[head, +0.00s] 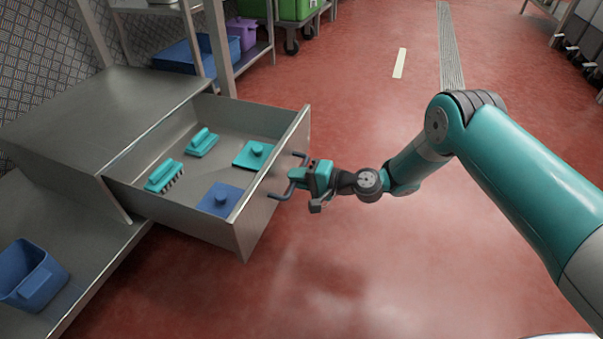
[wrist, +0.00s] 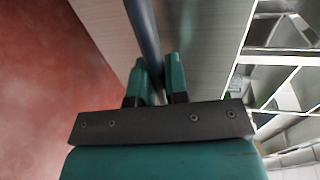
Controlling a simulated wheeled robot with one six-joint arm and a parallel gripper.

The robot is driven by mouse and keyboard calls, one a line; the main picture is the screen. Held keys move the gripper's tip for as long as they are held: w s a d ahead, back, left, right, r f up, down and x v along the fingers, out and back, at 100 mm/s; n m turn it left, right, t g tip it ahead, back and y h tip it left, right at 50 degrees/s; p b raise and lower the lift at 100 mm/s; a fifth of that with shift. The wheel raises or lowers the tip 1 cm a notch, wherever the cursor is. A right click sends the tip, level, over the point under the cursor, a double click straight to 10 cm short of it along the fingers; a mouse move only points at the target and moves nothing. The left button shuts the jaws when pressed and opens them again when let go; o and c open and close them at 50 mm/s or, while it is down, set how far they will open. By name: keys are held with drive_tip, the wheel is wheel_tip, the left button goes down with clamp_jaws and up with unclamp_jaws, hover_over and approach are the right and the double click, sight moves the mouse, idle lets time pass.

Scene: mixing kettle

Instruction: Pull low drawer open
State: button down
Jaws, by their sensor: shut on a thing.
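The low drawer (head: 262,212) is a grey metal drawer, pulled well out of its cabinet (head: 100,115) in the head view. Its dark bar handle (head: 277,196) stands off the front face. My gripper (head: 298,178) is at the handle, with its fingers on either side of the bar. In the wrist view my gripper (wrist: 157,85) is shut on the dark handle bar (wrist: 143,28), which runs up between the green fingers. The drawer front (wrist: 205,45) fills the middle of that view. Inside the drawer lie teal brushes (head: 165,175) and a blue flat scrubber (head: 220,199).
A blue bin (head: 30,274) stands on the lower metal shelf at the left. A rack with a blue tray (head: 190,56) and a purple container (head: 243,32) is behind the drawer. The red floor (head: 350,260) before and right of the drawer is clear.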

drive_tip(key=shift+s, duration=0.15)
drive_tip(key=c, duration=1.1)
unclamp_jaws()
drive_tip(key=shift+c, duration=0.2)
drive_tip(key=shift+d, duration=0.1)
drive_tip(key=p+v, duration=0.8)
drive_tip(key=v, duration=0.9)
drive_tip(key=shift+d, duration=0.2)
